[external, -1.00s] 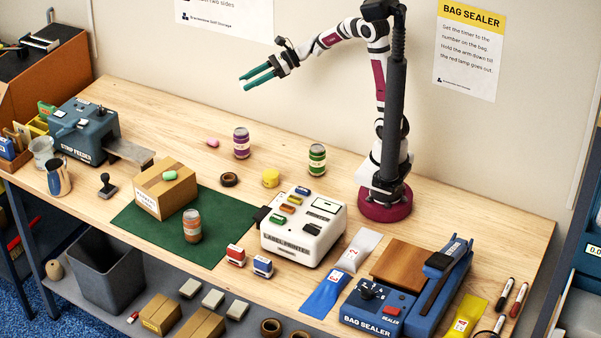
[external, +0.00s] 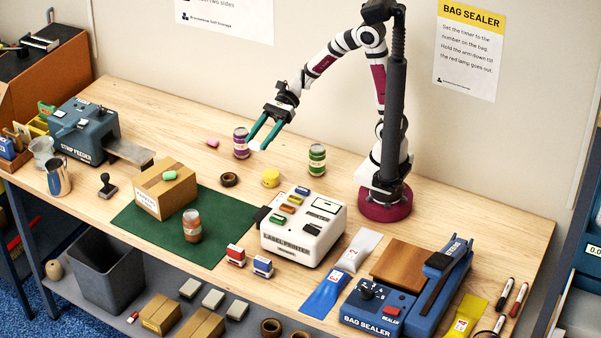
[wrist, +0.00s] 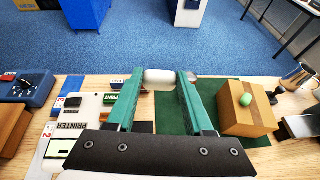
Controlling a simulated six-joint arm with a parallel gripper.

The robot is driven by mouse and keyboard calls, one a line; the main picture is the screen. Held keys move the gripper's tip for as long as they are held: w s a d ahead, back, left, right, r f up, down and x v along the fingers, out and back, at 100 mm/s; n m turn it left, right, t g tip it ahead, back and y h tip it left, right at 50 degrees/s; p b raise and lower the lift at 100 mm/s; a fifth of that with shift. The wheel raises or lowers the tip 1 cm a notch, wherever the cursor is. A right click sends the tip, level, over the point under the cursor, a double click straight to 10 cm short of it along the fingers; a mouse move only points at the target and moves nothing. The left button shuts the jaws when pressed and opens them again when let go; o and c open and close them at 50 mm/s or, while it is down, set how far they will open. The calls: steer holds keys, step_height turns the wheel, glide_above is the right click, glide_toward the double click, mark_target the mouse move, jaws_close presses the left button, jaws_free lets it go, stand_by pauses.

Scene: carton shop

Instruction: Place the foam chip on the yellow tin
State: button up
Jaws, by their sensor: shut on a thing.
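My gripper (external: 257,144) is shut on a white foam chip (wrist: 160,80), which sits between its two green fingertips in the wrist view. In the external view the chip (external: 263,147) shows as a small white shape at the fingertips, held in the air above the table. The yellow tin (external: 271,178) is a short round tin standing on the wood behind the label printer. In the external picture it is below and slightly right of the fingertips. I cannot make out the tin in the wrist view.
A purple-labelled jar (external: 241,143) stands near the fingers, with a green-labelled jar (external: 317,160) to the right. A dark tape roll (external: 229,180) lies left of the tin. The label printer (external: 303,222) and a carton (external: 165,189) bearing a green chip (external: 169,175) stand in front.

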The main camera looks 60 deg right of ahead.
steer(key=s+a+f+n+g+h, duration=0.1)
steer(key=s+a+f+n+g, duration=0.15)
steer(key=s+g, duration=0.2)
steer(key=s+a+f+n+g, duration=0.2)
steer(key=s+a+n+g, duration=0.15)
steer(key=s, duration=0.25)
steer(key=n+g+h, duration=0.7)
steer(key=n+h, duration=0.6)
glide_above(400, 261)
steer(key=f, duration=1.1)
steer(key=shift+w+f, duration=0.3)
steer(key=shift+w, duration=0.05)
steer(key=shift+s+a+f, duration=0.1)
steer(key=shift+s+f, duration=0.1)
steer(key=shift+f, duration=0.95)
steer(key=shift+s+f, duration=0.15)
steer(key=shift+f, duration=1)
steer(key=o, duration=1.3)
